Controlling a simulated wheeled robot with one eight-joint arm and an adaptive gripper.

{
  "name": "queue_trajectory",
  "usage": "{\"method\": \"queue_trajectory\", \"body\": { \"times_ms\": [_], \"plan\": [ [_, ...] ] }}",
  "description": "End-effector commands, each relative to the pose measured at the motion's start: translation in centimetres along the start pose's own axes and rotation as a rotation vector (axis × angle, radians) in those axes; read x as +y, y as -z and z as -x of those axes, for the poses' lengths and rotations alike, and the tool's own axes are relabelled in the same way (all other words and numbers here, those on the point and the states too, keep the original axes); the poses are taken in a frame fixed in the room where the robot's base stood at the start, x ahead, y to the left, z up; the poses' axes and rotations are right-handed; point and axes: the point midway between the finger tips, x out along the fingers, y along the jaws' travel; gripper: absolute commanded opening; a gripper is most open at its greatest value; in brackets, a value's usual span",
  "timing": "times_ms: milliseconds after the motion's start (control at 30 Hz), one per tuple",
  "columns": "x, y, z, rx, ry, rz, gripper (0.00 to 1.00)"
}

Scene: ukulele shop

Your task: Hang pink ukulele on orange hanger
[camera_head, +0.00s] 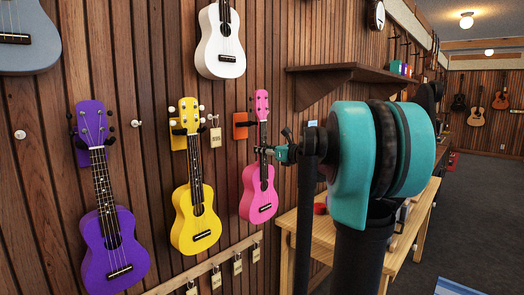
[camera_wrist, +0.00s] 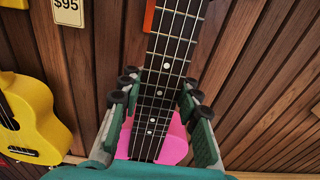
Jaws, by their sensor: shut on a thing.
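The pink ukulele (camera_head: 258,197) is upright in front of the slatted wall, headstock up. My gripper (camera_head: 269,151) is shut on its neck from the right. In the wrist view the gripper's fingers (camera_wrist: 158,88) flank the dark fretboard (camera_wrist: 172,48), and part of the pink body (camera_wrist: 176,146) shows below. The orange hanger (camera_head: 240,125) is on the wall just left of the ukulele's upper neck. An orange edge (camera_wrist: 149,16) also shows beside the neck in the wrist view. I cannot tell whether the neck rests in the hanger's prongs.
A yellow ukulele (camera_head: 195,214) and a purple ukulele (camera_head: 114,247) hang to the left, a white one (camera_head: 221,48) above. A wooden shelf (camera_head: 340,70) juts out at upper right. A wooden bench (camera_head: 419,222) stands behind my arm. A rail with tags (camera_head: 209,263) runs below.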

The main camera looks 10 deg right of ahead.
Motion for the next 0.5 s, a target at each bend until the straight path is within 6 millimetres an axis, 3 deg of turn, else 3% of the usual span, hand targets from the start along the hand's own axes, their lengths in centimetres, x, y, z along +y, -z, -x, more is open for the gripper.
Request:
{"method": "queue_trajectory", "body": {
  "times_ms": [500],
  "plan": [
    [0.0, -0.1, -2.2, 0.000, -0.001, 0.000, 0.00]
  ]
}}
